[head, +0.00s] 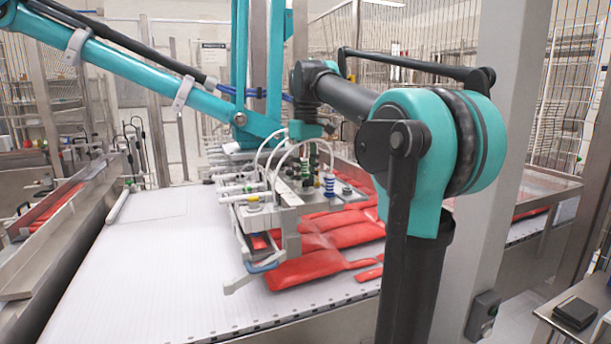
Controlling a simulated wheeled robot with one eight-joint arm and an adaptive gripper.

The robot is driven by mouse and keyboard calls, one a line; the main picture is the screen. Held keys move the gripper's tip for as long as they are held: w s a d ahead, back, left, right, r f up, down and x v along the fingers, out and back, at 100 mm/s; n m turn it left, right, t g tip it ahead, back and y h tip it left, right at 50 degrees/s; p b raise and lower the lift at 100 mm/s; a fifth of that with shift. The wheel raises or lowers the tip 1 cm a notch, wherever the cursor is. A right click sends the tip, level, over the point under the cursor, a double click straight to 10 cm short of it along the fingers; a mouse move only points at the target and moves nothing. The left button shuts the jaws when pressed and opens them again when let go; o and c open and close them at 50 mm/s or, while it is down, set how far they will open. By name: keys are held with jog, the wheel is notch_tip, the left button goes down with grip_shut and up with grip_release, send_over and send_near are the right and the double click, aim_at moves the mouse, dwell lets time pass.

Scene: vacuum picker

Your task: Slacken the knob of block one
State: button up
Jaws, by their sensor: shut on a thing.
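The vacuum picker's tool (287,222) hangs low over the white belt. It is a grey metal frame with fittings, hoses and small blocks on top. My arm reaches in from the right, and my gripper (311,158) points down at the top of the tool. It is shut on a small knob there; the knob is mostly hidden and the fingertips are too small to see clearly. Which block is block one cannot be read. A yellowish knob (253,200) shows on the tool's near left end, and a blue-ringed fitting (329,186) stands right of my gripper.
Red packs (307,268) lie on the white belt (150,262) under and beside the tool. The picker's teal rods (130,66) cross the upper left, and pale hoses loop close to my gripper. A steel post (497,150) stands right of my elbow. The belt's left part is clear.

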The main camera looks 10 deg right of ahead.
aim_at(305, 180)
jog(key=shift+n, duration=1)
jog(key=o, duration=1.2)
jog(key=shift+c, duration=0.2)
notch_tip(305, 180, up, 12)
